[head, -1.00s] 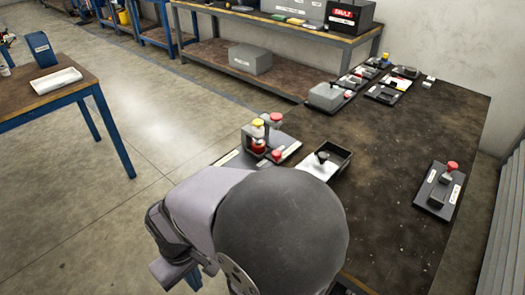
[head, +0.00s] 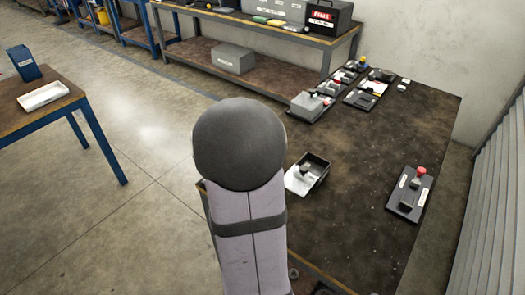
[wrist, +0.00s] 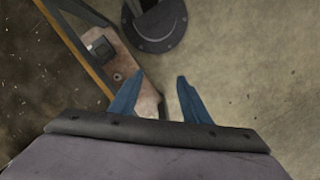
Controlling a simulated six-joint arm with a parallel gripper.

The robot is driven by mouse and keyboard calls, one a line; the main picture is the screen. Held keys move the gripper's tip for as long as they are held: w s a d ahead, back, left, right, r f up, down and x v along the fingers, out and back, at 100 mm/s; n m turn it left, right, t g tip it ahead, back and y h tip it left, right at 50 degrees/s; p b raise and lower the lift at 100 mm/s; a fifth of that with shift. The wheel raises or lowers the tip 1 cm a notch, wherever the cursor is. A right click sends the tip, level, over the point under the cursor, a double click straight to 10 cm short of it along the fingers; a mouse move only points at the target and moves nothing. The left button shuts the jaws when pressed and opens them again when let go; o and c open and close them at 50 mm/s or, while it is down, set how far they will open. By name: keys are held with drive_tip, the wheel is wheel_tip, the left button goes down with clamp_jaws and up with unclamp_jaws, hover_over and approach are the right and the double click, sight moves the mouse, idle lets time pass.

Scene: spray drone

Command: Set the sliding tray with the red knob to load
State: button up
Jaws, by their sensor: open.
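A unit with a red knob (head: 421,170) stands on the right of the dark bench. It has a dark base plate (head: 405,208), a small raised block and white labels. I cannot read the labels or tell the setting. A black-rimmed tray (head: 319,162) with a white plate and a black knob sits near the bench middle, just right of my arm. My gripper (wrist: 160,78) shows only in the wrist view, with its blue fingers apart and nothing between them. It is over the floor beside a bench edge, away from the red-knob unit.
Several small units, including a grey box (head: 309,106), stand along the bench's far left edge. The bench between them and the red-knob unit is clear. A side table (head: 50,112) with a white tray stands left. A shelf rack (head: 290,88) is behind.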

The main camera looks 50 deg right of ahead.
drive_tip(key=w+d+r+m+p, duration=0.1)
drive_tip(key=d, duration=0.4)
drive_tip(key=w+d+r+m+t+p, duration=0.1)
drive_tip(key=d, duration=0.3)
drive_tip(key=w+d+r+m+t+h+p, duration=0.1)
drive_tip(key=d, duration=0.4)
drive_tip(key=shift+w+d+m+p, duration=0.3)
drive_tip(key=w+d+r+n+t+h, duration=0.3)
drive_tip(key=w+d+r+n, duration=0.1)
drive_tip(key=w+d, duration=0.4)
drive_tip(key=d+r, duration=0.1)
drive_tip(key=d, duration=0.1)
drive_tip(key=shift+d, duration=0.4)
drive_tip(key=shift+w, duration=0.1)
drive_tip(key=shift+p+x, duration=0.55)
drive_tip(key=shift+x, duration=3.1)
drive_tip(key=shift+d, duration=0.1)
drive_tip(key=shift+c, duration=0.6)
clamp_jaws()
